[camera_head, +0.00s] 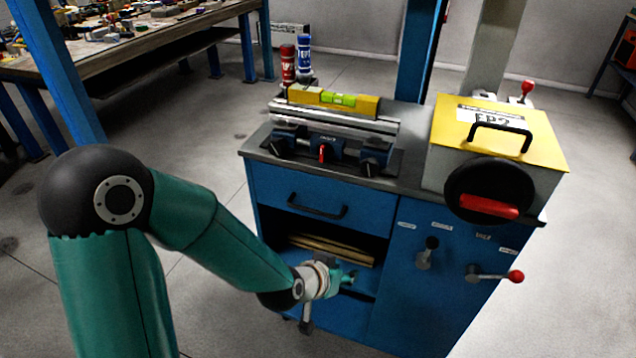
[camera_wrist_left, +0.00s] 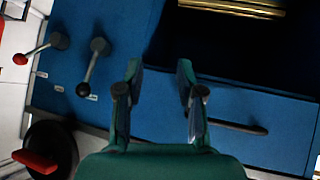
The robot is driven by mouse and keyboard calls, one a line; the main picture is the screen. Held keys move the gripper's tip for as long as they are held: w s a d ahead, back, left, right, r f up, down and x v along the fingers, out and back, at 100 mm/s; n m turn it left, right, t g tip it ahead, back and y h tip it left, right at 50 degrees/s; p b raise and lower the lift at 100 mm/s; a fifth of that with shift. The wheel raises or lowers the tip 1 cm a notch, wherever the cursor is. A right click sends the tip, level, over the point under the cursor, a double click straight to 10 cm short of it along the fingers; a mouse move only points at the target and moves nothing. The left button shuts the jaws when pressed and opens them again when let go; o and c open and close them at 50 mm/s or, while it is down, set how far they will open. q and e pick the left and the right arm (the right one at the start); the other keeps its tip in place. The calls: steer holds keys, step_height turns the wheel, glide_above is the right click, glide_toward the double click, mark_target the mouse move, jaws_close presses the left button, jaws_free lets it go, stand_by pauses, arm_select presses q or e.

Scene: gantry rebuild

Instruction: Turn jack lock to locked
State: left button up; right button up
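Two levers sit on the blue cabinet's (camera_head: 380,325) front at the right. One is a short dark lever (camera_head: 425,257) with a black knob pointing up; it also shows in the left wrist view (camera_wrist_left: 91,67). The other is a metal lever (camera_head: 490,276) with a red ball (camera_head: 516,276) pointing right; it also shows in the left wrist view (camera_wrist_left: 42,49). Their labels are too small to read, so I cannot tell which is the jack lock. My left gripper (camera_head: 347,278) is open and empty before the cabinet, left of both levers; its fingers (camera_wrist_left: 157,75) show apart. My right gripper is not in view.
A drawer handle (camera_head: 317,208) and an open shelf with boards (camera_head: 330,250) are close to my left gripper. A black disc with a red handle (camera_head: 488,207) sticks out above the levers.

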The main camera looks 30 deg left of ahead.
arm_select(q)
steer(key=s+a+r+n+t+y+b, duration=0.1)
steer(key=s+a+r+t+y+b, duration=0.25)
steer(key=r, duration=0.55)
steer(key=s+a+r+t+y+b, duration=0.1)
steer(key=a+r+t+y+b, duration=0.1)
steer(key=a+r+t+b, duration=0.5)
arm_select(e)
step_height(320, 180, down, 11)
steer(key=p, duration=0.2)
arm_select(q)
steer(key=g+p, duration=0.3)
steer(key=p, duration=0.2)
glide_toward(321, 155)
steer(key=shift+t+h, duration=0.25)
steer(key=x, duration=0.8)
steer(key=shift+w+a+f+p, duration=0.1)
steer(key=shift+w+a+p, duration=0.1)
steer(key=shift+w+p, duration=0.15)
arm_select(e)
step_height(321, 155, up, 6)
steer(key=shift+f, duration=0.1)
